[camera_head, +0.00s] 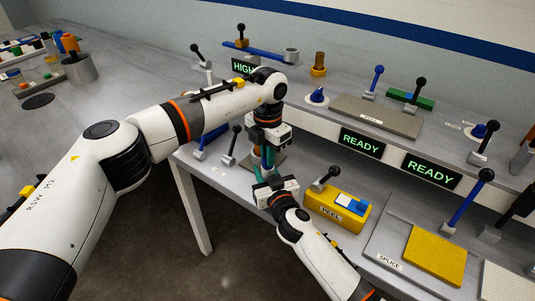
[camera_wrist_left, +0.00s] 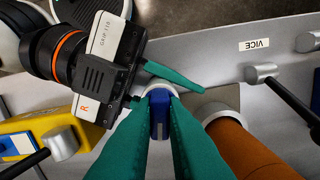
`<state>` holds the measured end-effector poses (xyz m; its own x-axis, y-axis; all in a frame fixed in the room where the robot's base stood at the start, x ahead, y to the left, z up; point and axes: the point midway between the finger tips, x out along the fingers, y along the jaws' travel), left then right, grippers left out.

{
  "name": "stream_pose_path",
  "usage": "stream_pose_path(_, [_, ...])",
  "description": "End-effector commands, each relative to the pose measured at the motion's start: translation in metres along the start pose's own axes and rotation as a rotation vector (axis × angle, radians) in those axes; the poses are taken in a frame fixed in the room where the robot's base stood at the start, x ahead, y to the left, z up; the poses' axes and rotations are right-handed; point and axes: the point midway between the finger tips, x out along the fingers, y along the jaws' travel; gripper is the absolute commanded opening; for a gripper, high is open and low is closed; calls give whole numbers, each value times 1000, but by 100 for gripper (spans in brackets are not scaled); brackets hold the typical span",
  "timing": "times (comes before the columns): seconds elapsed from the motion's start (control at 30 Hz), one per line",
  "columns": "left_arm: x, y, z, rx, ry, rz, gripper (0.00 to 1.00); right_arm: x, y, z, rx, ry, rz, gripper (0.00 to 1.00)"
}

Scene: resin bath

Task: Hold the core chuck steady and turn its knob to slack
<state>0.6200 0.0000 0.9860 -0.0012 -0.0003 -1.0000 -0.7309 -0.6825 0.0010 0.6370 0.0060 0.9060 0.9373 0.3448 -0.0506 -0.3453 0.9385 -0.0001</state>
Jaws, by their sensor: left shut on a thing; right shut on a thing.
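The core chuck appears as a pale round body (camera_wrist_left: 153,89) with a blue knob (camera_wrist_left: 158,122) in the left wrist view. My left gripper (camera_wrist_left: 160,105) comes from above, its green fingers shut on either side of the blue knob. My right gripper (camera_wrist_left: 146,84) reaches in from the side; one green finger runs along the far side of the pale body and the other is mostly hidden. It appears shut on the chuck body. In the head view, my left gripper (camera_head: 266,157) and right gripper (camera_head: 263,172) meet closely and hide most of the chuck.
A brown-orange cylinder (camera_wrist_left: 240,150) stands close beside the left fingers. A yellow block labelled PEEL (camera_head: 337,208) sits right of my right gripper. A lever near the VICE label (camera_wrist_left: 262,73) is nearby. A raised shelf (camera_head: 300,112) with READY displays runs behind.

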Motion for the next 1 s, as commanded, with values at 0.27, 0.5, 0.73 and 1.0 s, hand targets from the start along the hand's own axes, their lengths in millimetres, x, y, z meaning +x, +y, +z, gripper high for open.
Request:
stream_pose_path(0.27, [0, -1, -1, -148, 4, -3, 0, 0, 2, 0, -1, -2, 4, 2])
stream_pose_path(0.5, [0, -2, -1, -201, 4, -3, 0, 0, 2, 0, -1, -2, 4, 2])
stream_pose_path(0.73, [0, -2, -1, -211, 5, -4, 0, 0, 2, 0, -1, -2, 5, 2])
stream_pose_path(1.0, [0, -2, 0, -210, 5, -4, 19, 0, 2, 0, -1, -2, 5, 2])
